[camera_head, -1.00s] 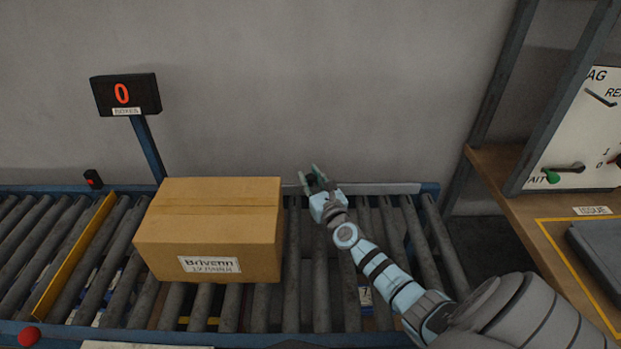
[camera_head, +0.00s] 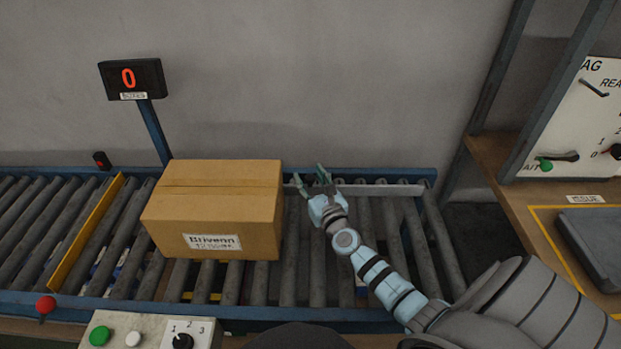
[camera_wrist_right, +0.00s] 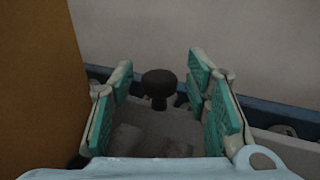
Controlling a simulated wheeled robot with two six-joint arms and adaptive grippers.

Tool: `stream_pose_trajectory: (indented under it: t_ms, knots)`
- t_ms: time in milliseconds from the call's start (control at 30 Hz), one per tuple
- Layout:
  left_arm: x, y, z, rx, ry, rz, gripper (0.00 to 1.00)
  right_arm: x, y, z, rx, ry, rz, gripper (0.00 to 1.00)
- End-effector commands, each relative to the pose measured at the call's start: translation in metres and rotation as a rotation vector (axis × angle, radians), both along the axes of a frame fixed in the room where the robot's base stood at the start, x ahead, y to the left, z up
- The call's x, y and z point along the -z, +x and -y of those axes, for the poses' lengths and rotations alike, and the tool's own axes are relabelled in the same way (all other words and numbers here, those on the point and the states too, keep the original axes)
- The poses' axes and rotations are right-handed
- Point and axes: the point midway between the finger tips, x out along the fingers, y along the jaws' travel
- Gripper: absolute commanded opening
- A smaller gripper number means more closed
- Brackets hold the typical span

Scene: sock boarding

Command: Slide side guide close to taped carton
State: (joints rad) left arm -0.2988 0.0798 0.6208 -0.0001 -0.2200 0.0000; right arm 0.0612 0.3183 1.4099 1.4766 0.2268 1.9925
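The taped brown carton (camera_head: 215,212) sits upright on the rollers, its label facing me. The side guide (camera_head: 395,190) is a light grey rail along the far side of the rollers. Its left part passes out of sight behind the carton, so the gap between them is hidden. My right gripper (camera_head: 311,178) is at the rail, just right of the carton. In the right wrist view its teal fingers (camera_wrist_right: 165,95) stand apart with a black knob (camera_wrist_right: 158,84) between them and visible space on both sides. The carton (camera_wrist_right: 35,80) fills the left edge there. My left gripper is out of view.
A yellow bar (camera_head: 87,234) crosses the rollers left of the carton. A control box (camera_head: 133,339) and a red knob (camera_head: 45,305) are at the near edge. Rollers right of my arm are bare.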

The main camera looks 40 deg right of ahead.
Motion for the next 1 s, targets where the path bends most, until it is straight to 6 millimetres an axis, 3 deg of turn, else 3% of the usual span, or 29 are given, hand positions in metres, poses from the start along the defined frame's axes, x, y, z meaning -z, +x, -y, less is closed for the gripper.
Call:
stream_pose_trajectory:
  t_ms: [167, 267, 500, 667, 1000]
  knots:
    - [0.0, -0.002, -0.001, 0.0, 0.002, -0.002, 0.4, 0.001, -0.003, -0.001, 0.0, 0.001, -0.001, 0.44]
    - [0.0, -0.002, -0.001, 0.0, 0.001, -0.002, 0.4, 0.001, -0.017, -0.005, -0.002, 0.001, -0.001, 0.44]
    - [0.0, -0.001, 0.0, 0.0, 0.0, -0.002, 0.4, 0.002, -0.08, -0.021, -0.002, 0.002, -0.004, 0.44]
    - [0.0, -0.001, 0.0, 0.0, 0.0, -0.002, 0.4, 0.001, -0.11, -0.029, 0.0, 0.001, -0.002, 0.44]
    - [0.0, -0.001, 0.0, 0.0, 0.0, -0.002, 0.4, 0.0, -0.117, -0.03, 0.001, 0.0, 0.0, 0.44]
